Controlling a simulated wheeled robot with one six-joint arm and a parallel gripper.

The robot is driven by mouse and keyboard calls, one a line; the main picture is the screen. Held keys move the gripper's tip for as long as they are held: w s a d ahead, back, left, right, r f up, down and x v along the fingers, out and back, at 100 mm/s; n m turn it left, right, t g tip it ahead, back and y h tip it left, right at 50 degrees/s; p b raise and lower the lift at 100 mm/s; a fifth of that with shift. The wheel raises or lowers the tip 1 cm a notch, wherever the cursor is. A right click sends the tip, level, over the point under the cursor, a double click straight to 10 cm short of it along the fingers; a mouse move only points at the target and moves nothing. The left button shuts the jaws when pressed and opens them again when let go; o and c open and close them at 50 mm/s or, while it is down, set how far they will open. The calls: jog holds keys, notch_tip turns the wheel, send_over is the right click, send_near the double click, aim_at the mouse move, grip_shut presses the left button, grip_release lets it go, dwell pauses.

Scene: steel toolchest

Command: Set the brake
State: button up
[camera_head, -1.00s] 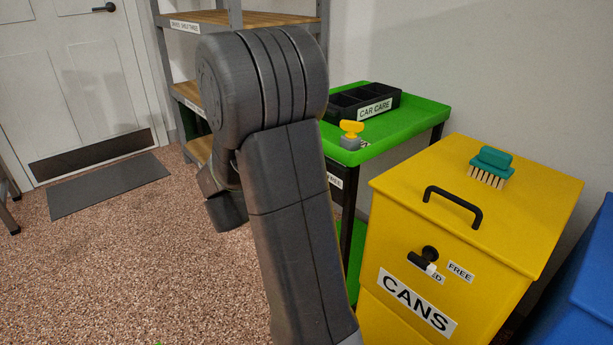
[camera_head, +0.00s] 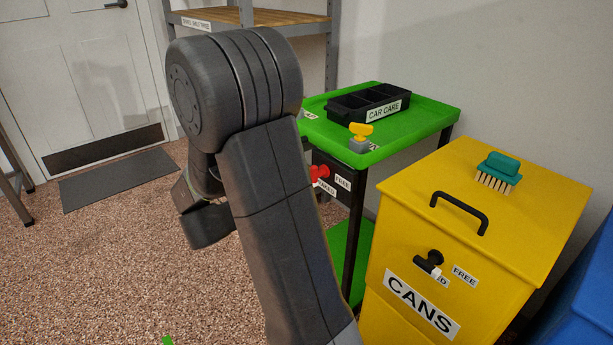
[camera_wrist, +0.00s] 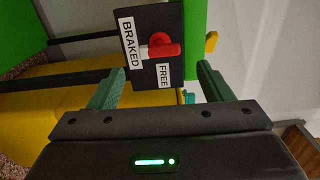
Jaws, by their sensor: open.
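The red lever (camera_head: 319,173) also shows in the head view, on the front of the green cart (camera_head: 410,145), partly behind my arm. I cannot tell for sure which label it points at. My gripper (camera_wrist: 160,70) is open and empty, its green fingers on either side of the plate's lower part in the picture, the lever beyond the fingertips. In the head view my arm hides the gripper.
A yellow CANS bin (camera_head: 400,220) with its own black lever (camera_head: 430,262) and FREE label stands right of the cart. A brush (camera_head: 498,171) lies on it. The cart top holds a CAR CARE tray (camera_head: 350,107) and a yellow-knobbed item (camera_head: 360,137). Open floor lies left.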

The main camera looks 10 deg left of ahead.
aim_at(313, 178)
jog(key=p+v, duration=0.1)
jog(key=v, duration=0.5)
jog(key=shift+s, duration=0.1)
jog(key=b+x, duration=0.3)
jog(key=x, duration=1.1)
jog(key=shift+a, duration=0.1)
jog(key=shift+s+a, duration=0.1)
jog(key=shift+s, duration=0.05)
